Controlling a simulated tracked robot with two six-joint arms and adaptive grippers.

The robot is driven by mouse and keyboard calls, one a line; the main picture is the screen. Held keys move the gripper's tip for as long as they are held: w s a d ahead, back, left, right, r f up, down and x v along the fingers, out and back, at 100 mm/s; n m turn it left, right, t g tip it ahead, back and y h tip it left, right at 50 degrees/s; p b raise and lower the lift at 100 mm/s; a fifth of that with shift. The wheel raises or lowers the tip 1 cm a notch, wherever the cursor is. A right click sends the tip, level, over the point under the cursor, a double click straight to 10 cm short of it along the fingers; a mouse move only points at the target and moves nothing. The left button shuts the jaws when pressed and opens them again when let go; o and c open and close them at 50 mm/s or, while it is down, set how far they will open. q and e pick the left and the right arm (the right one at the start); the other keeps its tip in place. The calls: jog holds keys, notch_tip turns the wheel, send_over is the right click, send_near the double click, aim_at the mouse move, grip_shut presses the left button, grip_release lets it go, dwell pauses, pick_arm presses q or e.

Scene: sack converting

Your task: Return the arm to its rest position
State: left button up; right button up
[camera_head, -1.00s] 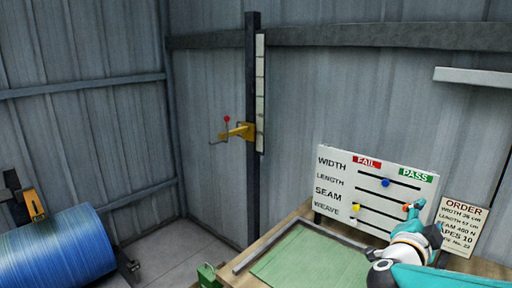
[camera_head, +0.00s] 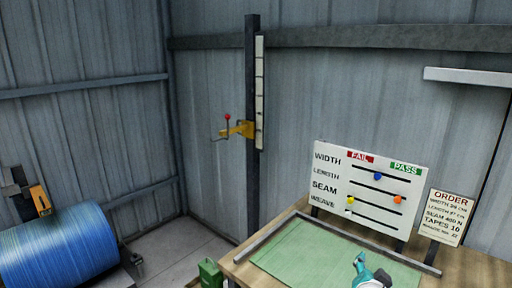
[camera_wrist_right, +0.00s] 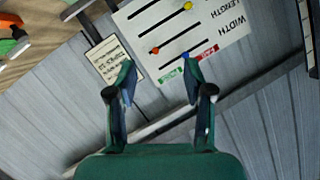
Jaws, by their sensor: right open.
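My right gripper (camera_head: 366,272) shows at the bottom of the head view, low in front of the green mat (camera_head: 318,258) on the table. In the right wrist view the right gripper (camera_wrist_right: 157,82) has its two fingers spread with nothing between them. The white inspection board (camera_head: 329,195) stands behind the mat, with blue, yellow and orange knobs on its slots. It also shows upside down in the right wrist view (camera_wrist_right: 215,32), beyond the fingers and apart from them. My left gripper is in neither view.
The order card (camera_head: 446,217) stands right of the board. A wooden table (camera_head: 470,268) carries the mat. A blue roll (camera_head: 58,246) lies at the left. A dark post (camera_head: 252,180) with a yellow bracket (camera_head: 238,129) stands by the wall. A green object (camera_head: 210,274) is at the table's left corner.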

jog(key=s+a+f+n+g+y, duration=0.2)
jog(key=s+a+f, duration=0.1)
jog(key=f, duration=0.4)
jog(key=s+a+f+n+g+y, duration=0.2)
jog(key=s+a+f, duration=0.1)
jog(key=f, duration=0.5)
jog(key=s+a+f+n+g+y, duration=0.1)
jog(key=s+a+f+y, duration=0.15)
jog(key=f, duration=0.45)
jog(key=s+a+f+n+g+y, duration=0.1)
jog(key=s+a+f+g, duration=0.25)
jog(key=s, duration=0.35)
jog(key=s+a+f+n+g+y, duration=0.1)
jog(key=s+a+f+n+g, duration=0.1)
jog(key=s+f, duration=0.35)
jog(key=s+a+f+n+g+y, duration=0.1)
jog(key=s+a+f+g+y, duration=0.15)
jog(key=s, duration=0.65)
notch_tip(320, 180, down, 10)
jog(key=h+b, duration=0.1)
jog(key=b, duration=0.9)
jog(key=shift+w+d, duration=0.15)
